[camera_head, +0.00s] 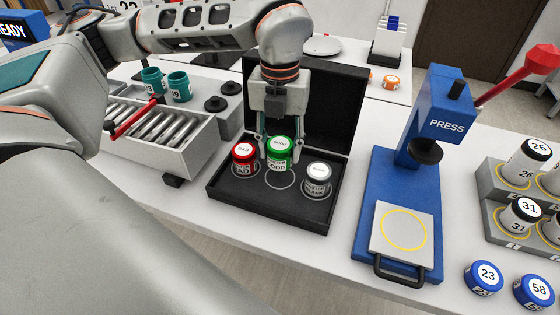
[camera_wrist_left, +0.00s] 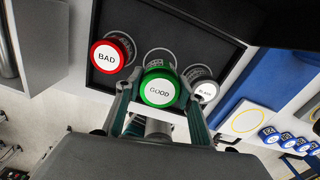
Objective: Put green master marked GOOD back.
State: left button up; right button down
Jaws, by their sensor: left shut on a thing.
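The green master marked GOOD (camera_head: 279,160) is upright between the fingers of my left gripper (camera_head: 280,147), which is shut on it. It hangs over the middle of the open black case (camera_head: 272,215), with an empty ring mark showing just in front of and below it. In the left wrist view the green lid (camera_wrist_left: 159,88) sits between the two fingers, and the empty ring shows beyond it. The red master marked BAD (camera_head: 244,160) stands in its ring at the left. A white and grey master (camera_head: 318,180) stands at the right. My right gripper is not in view.
The case lid (camera_head: 308,100) stands open behind. A grey box of metal pieces (camera_head: 185,155) is to the left, with teal cups (camera_head: 179,86) behind it. A blue press (camera_head: 405,185) is to the right, near numbered canisters (camera_head: 520,213) and blue-lidded ones (camera_head: 484,277).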

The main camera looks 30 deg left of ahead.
aim_at(280, 163)
pick_arm(q)
jog(key=shift+f, duration=2.25)
jog(key=shift+f, duration=0.1)
jog(key=o, duration=1.4)
jog(key=shift+f, duration=0.1)
jog(key=shift+o, duration=0.2)
notch_tip(280, 163, up, 12)
jog(key=shift+r, duration=0.2)
